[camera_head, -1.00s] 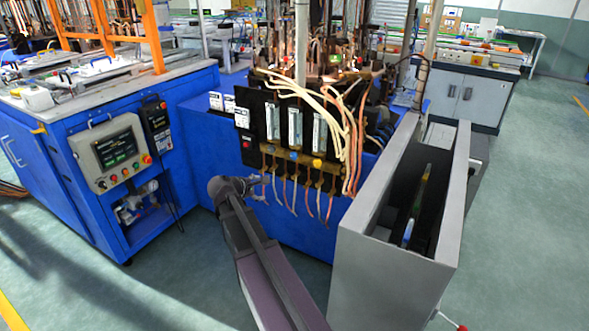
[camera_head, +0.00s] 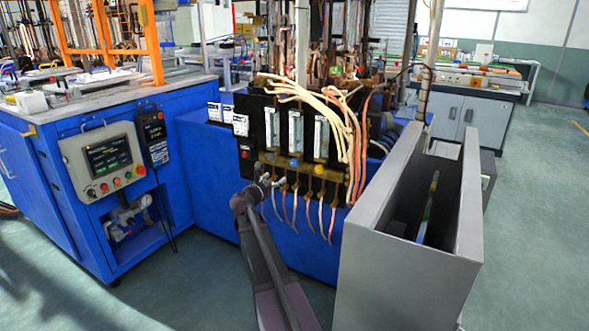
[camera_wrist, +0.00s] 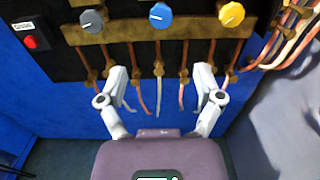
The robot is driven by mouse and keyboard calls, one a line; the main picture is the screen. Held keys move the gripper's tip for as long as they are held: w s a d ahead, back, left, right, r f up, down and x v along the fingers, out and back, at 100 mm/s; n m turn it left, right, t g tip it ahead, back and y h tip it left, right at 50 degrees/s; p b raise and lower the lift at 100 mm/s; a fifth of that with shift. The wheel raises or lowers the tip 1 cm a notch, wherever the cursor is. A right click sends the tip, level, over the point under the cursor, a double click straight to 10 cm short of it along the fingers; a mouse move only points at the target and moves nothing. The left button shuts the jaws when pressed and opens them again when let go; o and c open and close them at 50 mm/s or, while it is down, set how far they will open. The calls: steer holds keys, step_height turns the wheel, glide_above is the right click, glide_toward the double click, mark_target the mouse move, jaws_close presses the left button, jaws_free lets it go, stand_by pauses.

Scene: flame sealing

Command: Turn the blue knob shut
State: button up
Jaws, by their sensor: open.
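In the head view the blue knob (camera_head: 293,164) is small, below the flow tubes. A grey knob (camera_wrist: 91,21) is to its left and a yellow knob (camera_wrist: 231,14) to its right. My gripper (camera_wrist: 160,78) is open and empty, its two fingers spread below the blue knob and apart from it. In the head view my gripper (camera_head: 266,180) is in front of the panel, low and left of the blue knob; its fingertips are hard to make out.
Thin hoses (camera_wrist: 158,85) hang from the manifold between and near my fingers. A red button (camera_wrist: 31,42) is at the panel's left. Thicker pink hoses (camera_wrist: 290,40) run at the right. A grey open-topped box (camera_head: 400,270) stands right of my arm.

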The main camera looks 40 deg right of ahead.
mark_target(293, 164)
stand_by(0.3)
steer(key=x, duration=1.4)
steer(key=shift+a, duration=0.1)
steer(key=c, duration=1.2)
